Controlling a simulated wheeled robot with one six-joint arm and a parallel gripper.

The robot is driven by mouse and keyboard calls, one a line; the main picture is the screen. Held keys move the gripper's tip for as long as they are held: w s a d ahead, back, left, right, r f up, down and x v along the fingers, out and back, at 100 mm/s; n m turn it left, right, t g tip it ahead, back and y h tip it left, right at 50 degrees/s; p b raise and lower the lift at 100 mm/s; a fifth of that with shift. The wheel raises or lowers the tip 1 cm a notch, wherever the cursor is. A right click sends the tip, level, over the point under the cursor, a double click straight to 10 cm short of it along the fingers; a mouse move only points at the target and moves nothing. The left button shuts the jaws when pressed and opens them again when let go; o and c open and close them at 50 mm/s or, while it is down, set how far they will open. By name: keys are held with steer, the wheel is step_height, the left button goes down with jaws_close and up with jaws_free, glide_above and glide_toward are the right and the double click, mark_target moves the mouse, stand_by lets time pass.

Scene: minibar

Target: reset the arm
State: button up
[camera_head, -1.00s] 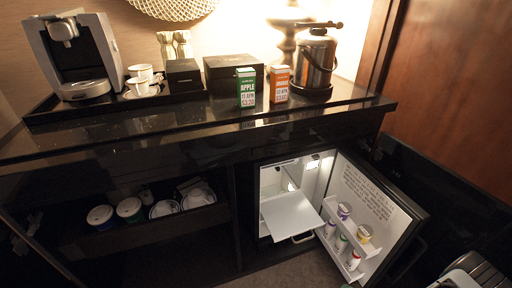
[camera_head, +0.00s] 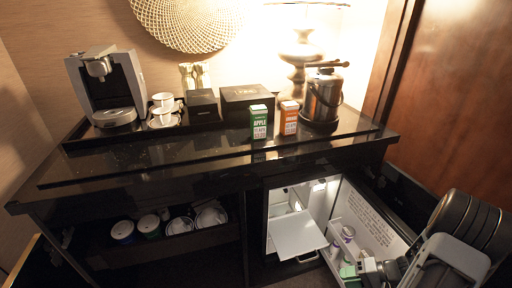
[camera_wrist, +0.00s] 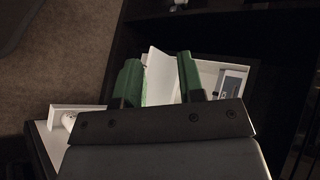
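My arm shows at the lower right of the head view, in front of the open fridge door (camera_head: 377,213). My gripper (camera_wrist: 159,62) has two green fingers set apart in the wrist view, with nothing seen between them, so it is open and empty. In the head view only a bit of green of my gripper (camera_head: 348,272) shows, near the door's lower shelf. In the wrist view the white fridge interior (camera_wrist: 208,72) lies beyond the fingers.
The fridge's white shelf (camera_head: 298,235) sticks out of the opening. On the counter (camera_head: 180,152) stand a coffee machine (camera_head: 107,85), stacked cups (camera_head: 163,103), a green apple carton (camera_head: 259,122), an orange carton (camera_head: 289,118) and a metal kettle (camera_head: 323,97). Lidded cups (camera_head: 123,231) sit in the left compartment.

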steer(key=s+a+r+n+h+p, duration=0.1)
steer(key=a+r+h+p, duration=0.2)
steer(key=r, duration=1.1)
steer(key=a+r+n+h+p, duration=0.2)
steer(key=a+r+h+p, duration=0.2)
steer(key=r, duration=1)
steer(key=s+a+r+n+t+h+p, duration=0.1)
steer(key=a+r+h+p, duration=0.3)
steer(key=r+p, duration=0.6)
step_height(320, 180, up, 4)
steer(key=shift+s+a+n, duration=0.3)
steer(key=shift+a+n, duration=0.3)
steer(key=shift+a, duration=0.65)
